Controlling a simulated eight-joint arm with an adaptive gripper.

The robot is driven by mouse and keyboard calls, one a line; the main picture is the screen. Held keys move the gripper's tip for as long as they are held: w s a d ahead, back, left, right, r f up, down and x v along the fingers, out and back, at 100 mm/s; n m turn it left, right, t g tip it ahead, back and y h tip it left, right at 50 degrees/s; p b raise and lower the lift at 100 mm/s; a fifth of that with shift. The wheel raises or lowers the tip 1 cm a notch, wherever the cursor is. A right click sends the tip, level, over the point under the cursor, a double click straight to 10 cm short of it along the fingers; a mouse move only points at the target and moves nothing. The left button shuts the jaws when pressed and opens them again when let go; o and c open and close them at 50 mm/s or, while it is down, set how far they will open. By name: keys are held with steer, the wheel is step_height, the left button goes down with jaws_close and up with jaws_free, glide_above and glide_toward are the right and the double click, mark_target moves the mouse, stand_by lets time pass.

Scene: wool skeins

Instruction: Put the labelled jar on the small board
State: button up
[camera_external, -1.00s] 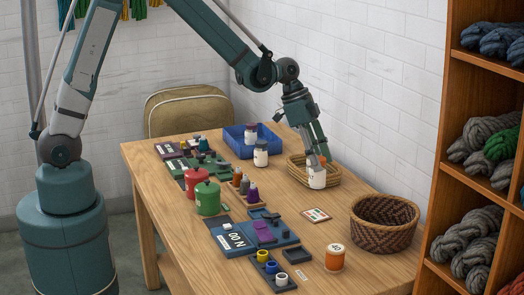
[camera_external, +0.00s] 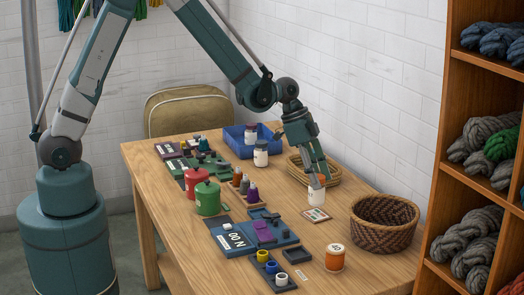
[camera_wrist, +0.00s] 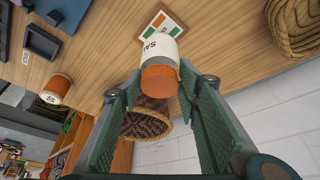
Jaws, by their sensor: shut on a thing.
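The labelled jar (camera_external: 317,198) is white with an orange lid and dark lettering on its side. My gripper (camera_external: 316,180) is shut on it from above, near the lid. In the wrist view the jar (camera_wrist: 160,52) shows between the fingers, lid toward the camera. The small board (camera_external: 316,215) is a flat card with orange, green and white patches, lying on the table. It also shows in the wrist view (camera_wrist: 152,18), just beyond the jar. The jar is over or beside the board's back edge; I cannot tell whether its base touches anything.
A dark woven basket (camera_external: 385,238) stands to the right of the board, and a lighter basket (camera_external: 330,172) behind the jar. An orange labelled pot (camera_external: 335,258) stands in front. Dark blue trays (camera_external: 283,240) lie to the left. A white jar (camera_external: 261,154) stands farther back.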

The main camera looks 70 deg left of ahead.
steer(key=shift+f, duration=1.85)
steer(key=shift+f+b, duration=0.15)
steer(key=shift+b, duration=0.2)
steer(key=o, duration=1)
steer(key=shift+r, duration=0.2)
steer(key=shift+p+v, duration=0.75)
steer(key=shift+v, duration=5.2)
steer(key=shift+s+r, duration=0.1)
